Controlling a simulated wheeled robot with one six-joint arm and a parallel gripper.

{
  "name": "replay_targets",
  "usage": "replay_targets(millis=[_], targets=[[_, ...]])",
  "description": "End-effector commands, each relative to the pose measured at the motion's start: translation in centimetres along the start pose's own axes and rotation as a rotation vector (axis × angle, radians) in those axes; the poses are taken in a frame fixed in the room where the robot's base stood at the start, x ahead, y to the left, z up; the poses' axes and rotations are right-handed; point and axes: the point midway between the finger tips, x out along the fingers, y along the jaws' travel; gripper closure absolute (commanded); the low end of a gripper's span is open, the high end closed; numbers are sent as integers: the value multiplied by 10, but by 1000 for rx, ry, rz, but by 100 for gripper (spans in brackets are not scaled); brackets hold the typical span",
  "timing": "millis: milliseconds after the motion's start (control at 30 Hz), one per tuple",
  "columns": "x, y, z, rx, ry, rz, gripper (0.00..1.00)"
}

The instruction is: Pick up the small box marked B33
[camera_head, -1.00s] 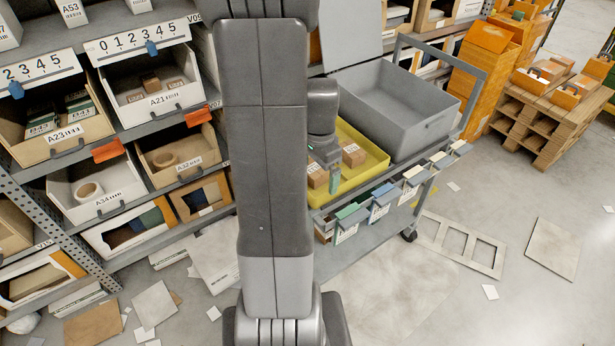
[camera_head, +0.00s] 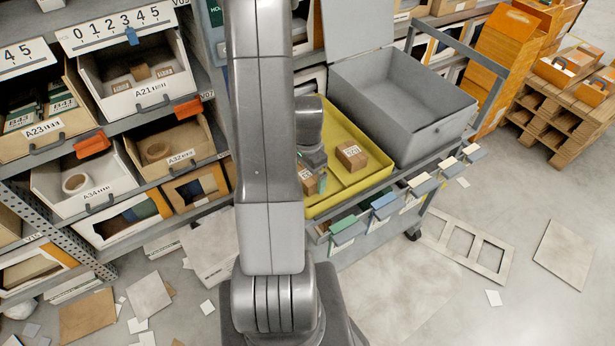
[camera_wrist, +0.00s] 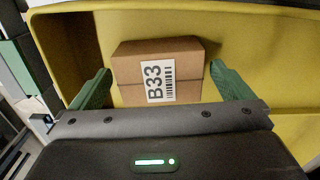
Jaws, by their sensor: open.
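The small cardboard box marked B33 (camera_wrist: 188,72) lies in the yellow tray, its white label up in the wrist view. My gripper (camera_wrist: 160,90) is open, with one green finger on each side of the box. I cannot tell whether the fingers touch it. In the head view my gripper (camera_head: 313,174) is over the left part of the yellow tray (camera_head: 345,199), and a box (camera_head: 308,183) shows partly beside it. My arm hides part of the tray.
A second small box (camera_head: 351,155) sits in the tray to the right. A grey open bin (camera_head: 400,110) stands behind it on the cart. Colored label holders (camera_head: 384,206) line the cart's front edge. Shelves with bins (camera_head: 140,85) stand at left.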

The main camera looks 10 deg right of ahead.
Motion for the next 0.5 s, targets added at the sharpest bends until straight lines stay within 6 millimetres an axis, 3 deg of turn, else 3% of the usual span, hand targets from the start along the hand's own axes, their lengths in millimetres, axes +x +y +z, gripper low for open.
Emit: replay_targets(millis=[367,500], targets=[[8,0,0,0,0,0,0],[8,0,0,0,0,0,28]])
